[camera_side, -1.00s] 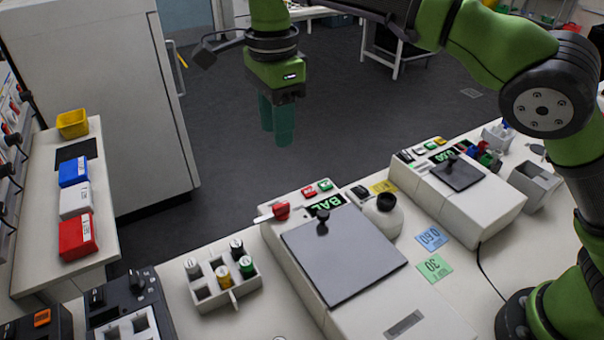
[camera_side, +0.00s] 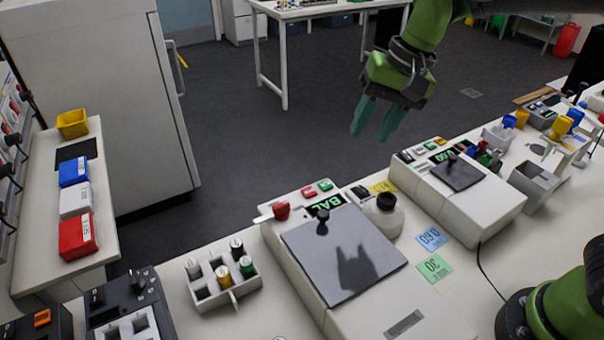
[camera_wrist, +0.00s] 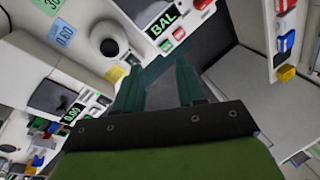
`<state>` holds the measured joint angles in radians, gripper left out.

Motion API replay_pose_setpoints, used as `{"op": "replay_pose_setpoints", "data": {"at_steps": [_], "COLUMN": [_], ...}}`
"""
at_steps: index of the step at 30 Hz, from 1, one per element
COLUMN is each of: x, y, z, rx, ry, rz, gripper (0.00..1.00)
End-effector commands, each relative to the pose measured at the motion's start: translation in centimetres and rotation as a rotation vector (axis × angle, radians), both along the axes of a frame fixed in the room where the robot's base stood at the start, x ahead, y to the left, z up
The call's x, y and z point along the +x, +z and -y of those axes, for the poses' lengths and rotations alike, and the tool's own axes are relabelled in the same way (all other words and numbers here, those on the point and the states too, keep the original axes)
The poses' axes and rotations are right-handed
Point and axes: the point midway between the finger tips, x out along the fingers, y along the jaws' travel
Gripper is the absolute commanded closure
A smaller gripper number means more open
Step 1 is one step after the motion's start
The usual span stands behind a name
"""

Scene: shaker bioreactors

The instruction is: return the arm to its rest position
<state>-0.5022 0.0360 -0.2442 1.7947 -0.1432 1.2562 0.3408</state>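My gripper (camera_side: 377,119) hangs in the air above and behind the bench, over the floor side in the side view. Its two teal fingers are apart with a gap between them, and nothing is held. The fingers also show in the wrist view (camera_wrist: 165,85), spread and empty. The fingers point down and slightly left in the side view. My arm runs up and out of the top of the side view. A gripper-shaped shadow lies on the dark lid of the machine labelled BAL (camera_side: 345,252).
A second machine (camera_side: 470,190) stands to the right, with a white jar (camera_side: 385,215) between them. A tube rack (camera_side: 222,280) with several capped tubes stands left. Coloured bins (camera_side: 77,235) line the left counter beside a tall white cabinet (camera_side: 100,100). Free air surrounds the gripper.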

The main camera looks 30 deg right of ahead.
Motion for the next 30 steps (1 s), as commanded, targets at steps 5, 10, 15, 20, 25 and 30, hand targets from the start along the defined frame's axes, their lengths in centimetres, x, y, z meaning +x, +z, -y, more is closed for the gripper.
{"op": "replay_pose_setpoints", "data": {"at_steps": [5, 10, 15, 20, 25, 30], "x": [-5.8, -10.6, -13.4, -13.7, -13.7, -13.7], "y": [-0.1, -1.2, -1.8, -0.7, -0.7, -0.7], "z": [4.4, 7.3, 9.1, 10.2, 10.3, 10.3], "rx": [0.001, -0.056, -0.093, -0.111, -0.11, -0.11], "ry": [0.151, 0.199, 0.139, 0.091, 0.084, 0.084], "rz": [0.187, 0.339, 0.41, 0.46, 0.456, 0.455], "gripper": [0.61, 0.61, 0.61, 0.61, 0.61, 0.61]}}
